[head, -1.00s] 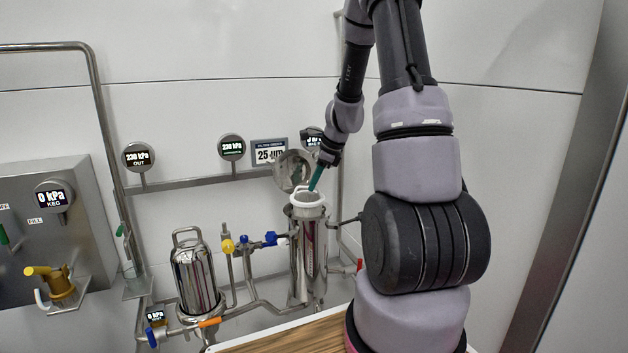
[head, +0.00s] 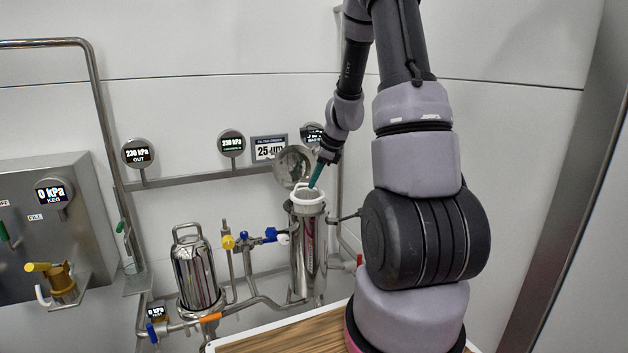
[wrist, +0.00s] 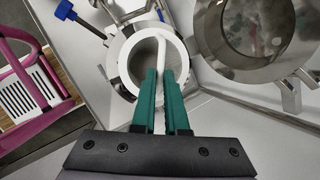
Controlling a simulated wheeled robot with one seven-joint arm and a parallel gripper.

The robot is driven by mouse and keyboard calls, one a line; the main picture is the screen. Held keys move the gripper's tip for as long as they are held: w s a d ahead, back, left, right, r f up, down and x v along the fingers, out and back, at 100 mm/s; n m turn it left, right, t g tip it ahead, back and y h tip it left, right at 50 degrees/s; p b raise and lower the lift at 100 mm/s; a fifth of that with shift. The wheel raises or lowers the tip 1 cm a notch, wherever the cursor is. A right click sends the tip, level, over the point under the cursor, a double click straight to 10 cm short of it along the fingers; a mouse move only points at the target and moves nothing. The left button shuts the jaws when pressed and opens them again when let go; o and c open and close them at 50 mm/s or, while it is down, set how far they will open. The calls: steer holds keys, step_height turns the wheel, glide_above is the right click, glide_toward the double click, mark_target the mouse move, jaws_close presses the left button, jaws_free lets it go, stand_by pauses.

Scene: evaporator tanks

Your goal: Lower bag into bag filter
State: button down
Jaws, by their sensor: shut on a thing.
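The bag filter (head: 308,255) is an upright shiny steel cylinder with its top open. The bag shows as a white ring (head: 308,197) at the filter's mouth, with a white handle rising from it. In the wrist view the bag's ring (wrist: 122,62) surrounds a grey interior, and its handle (wrist: 161,45) runs between my fingers. My gripper (head: 314,183) has green fingers and is shut on the handle, above the mouth. It also shows in the wrist view (wrist: 162,80). The bag's lower part is hidden inside the filter. Whether the ring is fully seated I cannot tell.
The filter's round steel lid (head: 294,167) stands swung open behind the mouth. A second steel housing (head: 195,270), valves and pipes are to the left. A sign (head: 268,148) reads 25 µm. A wooden-topped surface (head: 285,333) lies in front.

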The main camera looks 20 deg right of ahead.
mark_target(313, 195)
steer(key=shift+f, duration=2.6)
steer(key=c, duration=0.9)
jaws_free()
steer(key=shift+o, duration=0.2)
steer(key=shift+r, duration=3.5)
